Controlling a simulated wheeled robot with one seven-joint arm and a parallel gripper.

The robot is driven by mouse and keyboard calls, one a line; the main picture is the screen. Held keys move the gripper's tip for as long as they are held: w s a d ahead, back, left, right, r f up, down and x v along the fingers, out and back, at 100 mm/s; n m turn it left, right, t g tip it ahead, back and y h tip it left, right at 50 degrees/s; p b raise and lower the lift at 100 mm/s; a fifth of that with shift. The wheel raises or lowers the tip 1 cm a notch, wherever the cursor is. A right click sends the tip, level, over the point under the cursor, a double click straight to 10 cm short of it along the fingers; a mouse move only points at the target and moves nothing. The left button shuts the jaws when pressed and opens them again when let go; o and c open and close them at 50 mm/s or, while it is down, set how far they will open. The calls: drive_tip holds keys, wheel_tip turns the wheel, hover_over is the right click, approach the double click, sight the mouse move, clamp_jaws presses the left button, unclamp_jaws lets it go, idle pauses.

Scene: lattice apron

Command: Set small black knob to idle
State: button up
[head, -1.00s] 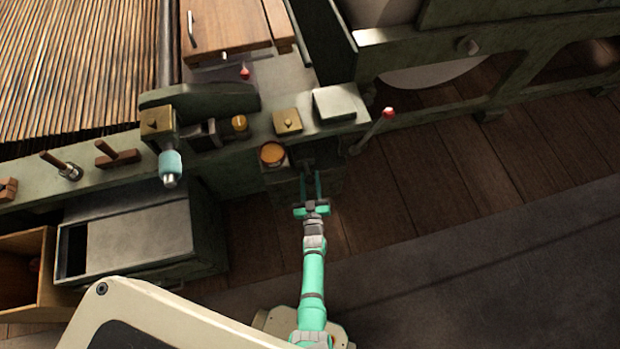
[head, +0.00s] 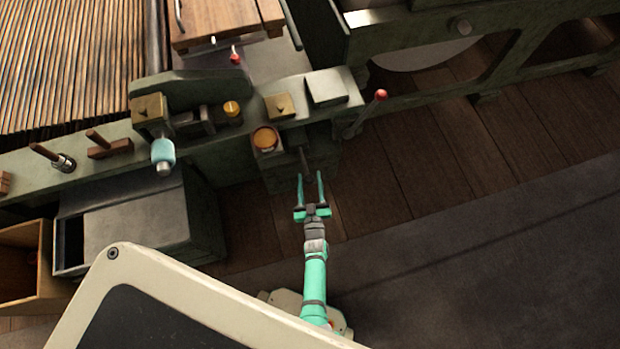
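A small dark part (head: 303,157), which looks like the black knob, projects from the front of the green machine, right of an amber round cap (head: 265,140). It is too small and dark for me to read its setting or any idle mark. My gripper (head: 310,175) is open and empty. Its two teal fingers point at the machine front, with the tips just short of the dark part and apart from it as far as I can tell.
A red-tipped lever (head: 381,95) stands right of the knob area. A metal-topped box (head: 140,225) and wooden crate (head: 20,260) stand lower left. The wooden floor to the right is clear.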

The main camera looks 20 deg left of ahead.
drive_tip(key=shift+w+a+r, duration=0.1)
drive_tip(key=v, duration=1.1)
idle(0.5)
drive_tip(key=s+d+r+m+h, duration=0.3)
drive_tip(key=s+d+r+h, duration=0.1)
drive_tip(key=s+d+r, duration=0.6)
drive_tip(key=s+d+r+m+h, duration=0.1)
drive_tip(key=s+r, duration=0.3)
drive_tip(key=r, duration=0.6)
drive_tip(key=s+r+m+h, duration=0.3)
drive_tip(key=s+r, duration=0.1)
drive_tip(key=r, duration=0.7)
drive_tip(key=shift+d+m+g, duration=0.3)
drive_tip(key=shift+d, duration=0.1)
